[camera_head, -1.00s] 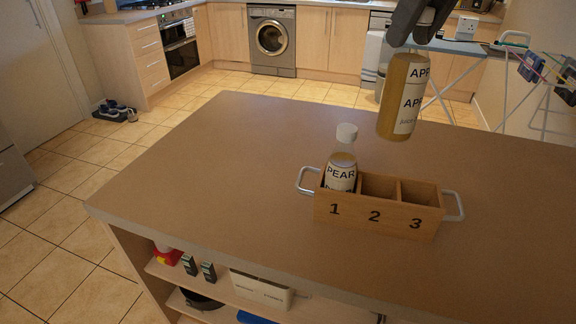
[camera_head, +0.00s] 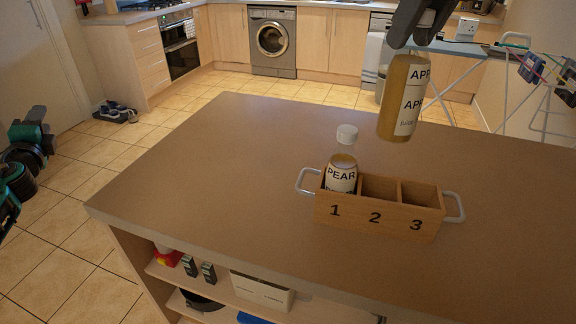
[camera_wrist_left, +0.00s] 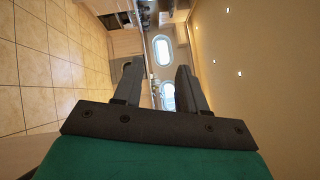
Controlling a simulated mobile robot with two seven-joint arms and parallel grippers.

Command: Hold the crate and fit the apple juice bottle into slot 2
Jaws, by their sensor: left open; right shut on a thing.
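The wooden crate (camera_head: 390,222) stands on the table, with slots marked 1, 2 and 3 and a metal handle at each end. A pear juice bottle (camera_head: 341,175) with a white cap stands in slot 1. Slots 2 and 3 look empty. My right gripper (camera_head: 412,38), at the top right, is shut on the upper part of the apple juice bottle (camera_head: 402,97). The bottle hangs nearly upright above and behind the crate, apart from it. My left gripper is open and empty in the left wrist view (camera_wrist_left: 157,82). Parts of my left arm show at the head view's left edge, away from the crate.
The brown tabletop (camera_head: 220,160) is clear left of the crate. Its front edge overhangs shelves with small boxes (camera_head: 262,290). A drying rack (camera_head: 540,80) stands behind at the right. Shoes (camera_head: 115,110) lie on the tiled floor at the left.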

